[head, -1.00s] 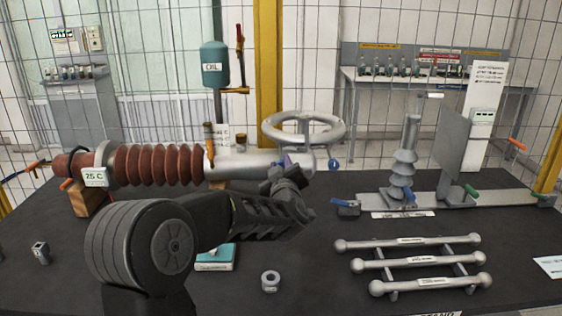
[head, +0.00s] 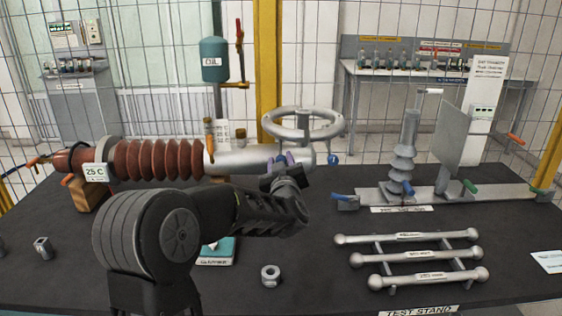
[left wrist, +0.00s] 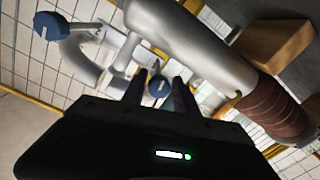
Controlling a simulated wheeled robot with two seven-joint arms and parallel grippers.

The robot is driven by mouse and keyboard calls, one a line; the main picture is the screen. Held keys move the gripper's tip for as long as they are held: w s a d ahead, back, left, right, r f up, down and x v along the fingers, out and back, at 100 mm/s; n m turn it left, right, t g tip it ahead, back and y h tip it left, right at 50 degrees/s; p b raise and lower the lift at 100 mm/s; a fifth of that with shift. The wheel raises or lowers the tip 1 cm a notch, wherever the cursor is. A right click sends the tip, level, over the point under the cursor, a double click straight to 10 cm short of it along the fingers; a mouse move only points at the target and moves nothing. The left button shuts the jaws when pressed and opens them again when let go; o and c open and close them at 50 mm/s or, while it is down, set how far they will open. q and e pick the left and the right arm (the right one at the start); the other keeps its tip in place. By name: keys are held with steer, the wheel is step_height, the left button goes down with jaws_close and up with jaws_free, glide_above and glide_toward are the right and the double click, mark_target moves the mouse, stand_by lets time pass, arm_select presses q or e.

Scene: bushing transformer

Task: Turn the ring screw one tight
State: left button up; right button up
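My right gripper is not in view.
A grey handwheel ring (head: 303,125) stands above the tube's end. Red-brown ribbed insulator (head: 160,160) extends left. A metal ring nut (head: 270,275), a teal box (head: 217,252) and a rack of silver rods (head: 412,255) lie on the dark table. A metal stand (head: 445,196) is at right.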

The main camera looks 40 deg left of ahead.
arm_select(q)
steer(key=shift+o, duration=1.2)
steer(key=shift+r, duration=0.1)
steer(key=b+v, duration=0.1)
steer(key=v, duration=0.7)
